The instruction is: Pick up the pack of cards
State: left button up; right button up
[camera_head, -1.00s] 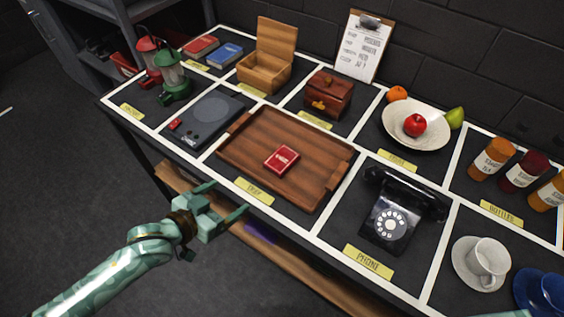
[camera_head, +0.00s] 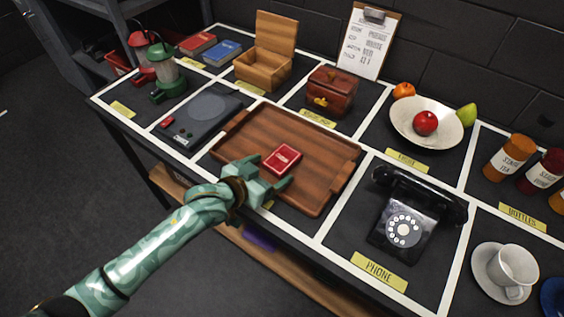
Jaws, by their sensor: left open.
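The pack of cards (camera_head: 282,159) is a small red box with a pale label. My right gripper is not in view.
A black phone (camera_head: 412,215) stands right of the tray, and a dark flat device (camera_head: 200,122) lies to its left. Behind are an open wooden box (camera_head: 265,70), a small chest (camera_head: 331,91) and a fruit plate (camera_head: 440,135). A white cup (camera_head: 513,268) stands at front right.

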pick_arm(q)
jog(key=shift+w+d+f, duration=0.15)
jog(key=shift+w+d, duration=0.15)
jog(key=c, duration=1.1)
